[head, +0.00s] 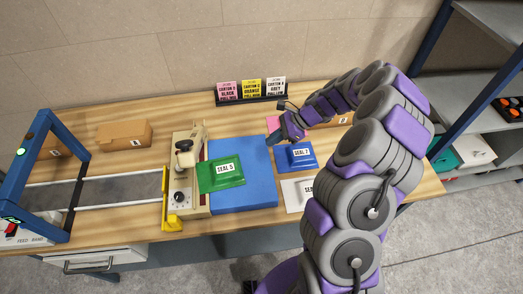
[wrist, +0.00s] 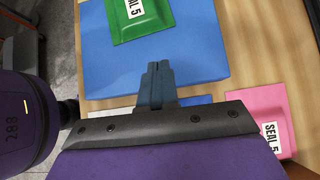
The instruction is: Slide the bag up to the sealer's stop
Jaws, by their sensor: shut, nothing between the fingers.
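The green bag (head: 219,174), labelled SEAL 5, lies on the left part of the blue mat (head: 245,150). Its left edge reaches the beige sealer (head: 200,135); whether it touches the stop I cannot tell. A yellow bracket (head: 166,203) stands on the sealer's left side. My gripper (head: 289,137) is shut and empty, above the right side of the mat near the blue bag (head: 297,158). In the wrist view the shut fingertips (wrist: 156,68) point at the mat (wrist: 205,62), apart from the green bag (wrist: 155,28).
A white bag (head: 292,197) and a pink bag (wrist: 258,112) lie right of the mat, partly hidden. A sign rack (head: 252,101) stands at the back. A carton (head: 125,134) and a blue-framed feed band (head: 110,190) are on the left. A shelf (head: 480,60) stands right.

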